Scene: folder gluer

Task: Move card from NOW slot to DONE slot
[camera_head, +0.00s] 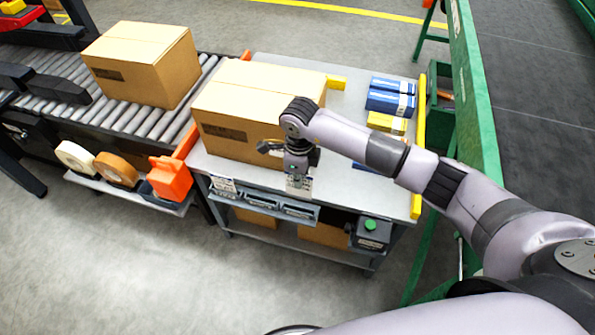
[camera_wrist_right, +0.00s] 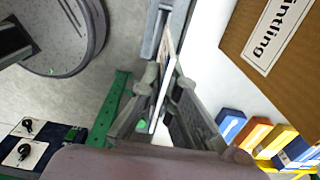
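My right gripper (camera_head: 298,170) points down over the front edge of the grey workbench (camera_head: 350,192). It is shut on a pale card (camera_head: 299,186), which hangs below the fingers. In the right wrist view the card (camera_wrist_right: 162,78) shows nearly edge-on between the fingertips (camera_wrist_right: 163,88). The card is over the right part of a grey slot rack (camera_head: 263,201) on the bench front; I cannot tell whether its lower edge is inside a slot. Another card (camera_head: 224,185) stands at the rack's left end. The slot labels are too small to read. My left gripper is not in view.
A large carton (camera_head: 240,105) stands on the bench just behind my right gripper. Blue boxes (camera_head: 390,98) and a yellow box (camera_head: 387,123) lie at the right. A green-button control box (camera_head: 371,231) hangs below the bench front. A roller conveyor (camera_head: 110,110) holds another carton (camera_head: 143,62).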

